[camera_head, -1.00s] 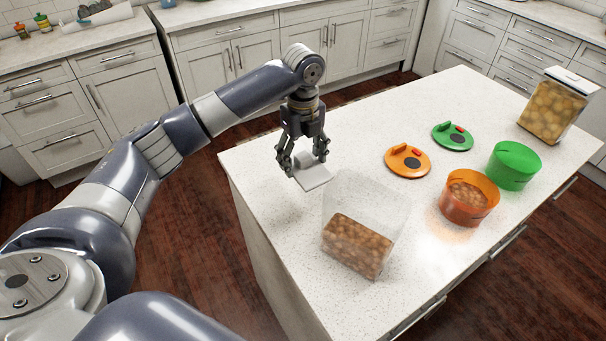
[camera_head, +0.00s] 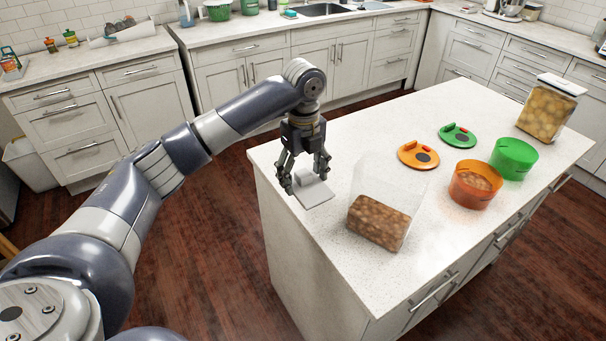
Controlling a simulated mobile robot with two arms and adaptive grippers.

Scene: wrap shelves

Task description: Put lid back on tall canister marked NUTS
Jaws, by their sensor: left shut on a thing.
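A tall clear canister (camera_head: 380,217) stands open on the island counter, its lower part filled with brown nut-like pieces. No NUTS lettering is readable on it. My left gripper (camera_head: 306,184) points down beside the canister, to its left in the picture. It is shut on a flat white square lid (camera_head: 316,194), close to the countertop near the island's corner. I cannot tell whether the lid touches the counter. The gripper's fingers hide part of the lid. My right gripper is not in view.
On the white island (camera_head: 330,250) stand an open orange tub (camera_head: 470,195), a green tub (camera_head: 514,165) and a lidded clear canister (camera_head: 546,110). Orange (camera_head: 418,155) and green (camera_head: 457,136) round lids lie behind the tubs.

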